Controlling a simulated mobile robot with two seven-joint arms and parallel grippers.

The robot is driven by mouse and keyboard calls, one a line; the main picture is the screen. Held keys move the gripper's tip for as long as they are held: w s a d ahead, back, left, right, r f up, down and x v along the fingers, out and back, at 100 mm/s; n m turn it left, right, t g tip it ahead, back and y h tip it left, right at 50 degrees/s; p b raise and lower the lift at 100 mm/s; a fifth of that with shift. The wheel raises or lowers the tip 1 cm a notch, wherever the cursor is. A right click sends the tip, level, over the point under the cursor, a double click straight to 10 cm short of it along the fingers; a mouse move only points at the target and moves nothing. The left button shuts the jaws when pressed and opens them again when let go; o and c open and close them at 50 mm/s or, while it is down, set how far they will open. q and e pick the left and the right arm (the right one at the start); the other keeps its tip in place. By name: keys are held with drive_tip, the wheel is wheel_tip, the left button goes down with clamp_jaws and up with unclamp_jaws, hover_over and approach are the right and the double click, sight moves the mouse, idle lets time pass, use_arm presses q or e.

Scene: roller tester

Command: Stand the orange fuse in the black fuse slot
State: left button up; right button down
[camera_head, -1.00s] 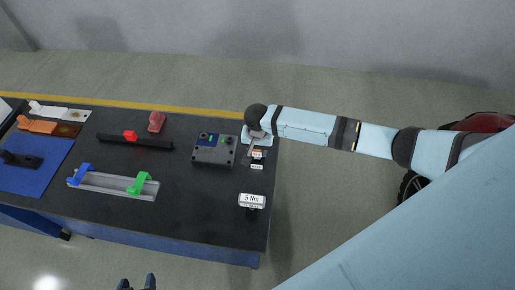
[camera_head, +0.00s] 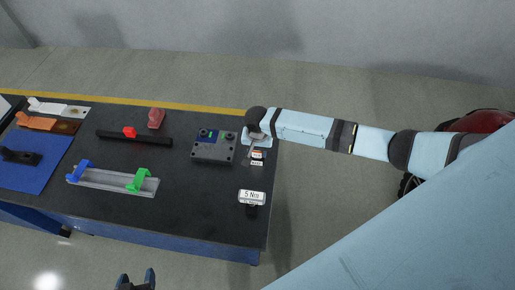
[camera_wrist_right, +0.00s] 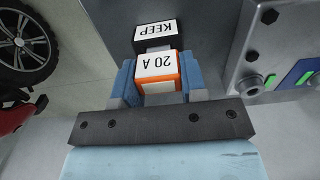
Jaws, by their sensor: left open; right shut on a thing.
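The orange fuse (camera_wrist_right: 159,72), with a white "20 A" label, is between the blue fingers of my right gripper (camera_wrist_right: 160,80) in the right wrist view. The right gripper (camera_head: 255,147) is shut on it, at the table's right end in the head view. A black block (camera_wrist_right: 140,46) with a white "KEEP" label sits just beyond the fuse. A grey part shows between them. I cannot tell whether this block is the fuse slot, or whether the fuse touches it; the fuse's lower end is hidden. My left gripper (camera_head: 136,280) is open and empty at the bottom edge.
A grey box (camera_head: 213,148) with knobs stands close left of the right gripper. A "5 Nm" sign (camera_head: 252,198) stands nearer the front. The table's right edge is close.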

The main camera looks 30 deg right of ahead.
drive_tip(key=shift+f, duration=0.55)
drive_tip(key=c, duration=0.6)
unclamp_jaws()
drive_tip(key=shift+r, duration=0.15)
wheel_tip(320, 180, up, 14)
drive_tip(key=shift+f+b, duration=0.15)
drive_tip(key=shift+b, duration=0.6)
